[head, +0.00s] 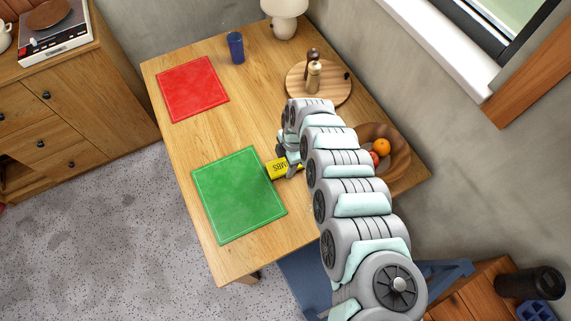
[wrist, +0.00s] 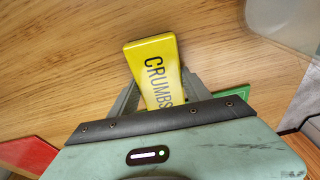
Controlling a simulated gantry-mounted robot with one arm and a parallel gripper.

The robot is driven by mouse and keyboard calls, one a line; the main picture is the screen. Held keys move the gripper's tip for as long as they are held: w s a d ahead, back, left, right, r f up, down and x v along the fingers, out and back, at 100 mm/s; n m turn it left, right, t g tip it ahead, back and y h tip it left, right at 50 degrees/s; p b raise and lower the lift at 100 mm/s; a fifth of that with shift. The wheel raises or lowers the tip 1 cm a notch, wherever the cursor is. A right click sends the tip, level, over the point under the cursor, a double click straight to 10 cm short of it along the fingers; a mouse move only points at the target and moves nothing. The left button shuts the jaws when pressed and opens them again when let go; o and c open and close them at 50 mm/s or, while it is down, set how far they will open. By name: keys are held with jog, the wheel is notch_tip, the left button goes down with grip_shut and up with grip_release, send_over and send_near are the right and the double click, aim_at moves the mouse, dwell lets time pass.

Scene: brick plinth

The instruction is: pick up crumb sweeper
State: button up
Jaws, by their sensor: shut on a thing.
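The crumb sweeper (head: 277,168) is a yellow block with dark lettering, at the right edge of the green mat on the wooden table. In the wrist view the crumb sweeper (wrist: 153,68) reads "CRUMBS" and sits between the two fingers. My gripper (head: 289,166) is shut on it; the gripper also shows in the wrist view (wrist: 160,92). Its lower end is hidden behind the gripper body. I cannot tell whether it touches the table.
The green mat (head: 238,196) lies left of the gripper and a red mat (head: 192,89) farther back. A blue cup (head: 236,48), a round board (head: 330,92) with two mills and a fruit bowl (head: 399,160) stand on the table. Bare wood lies between the mats.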

jog(key=shift+r, duration=0.1)
notch_tip(320, 180, up, 10)
dwell(0.5)
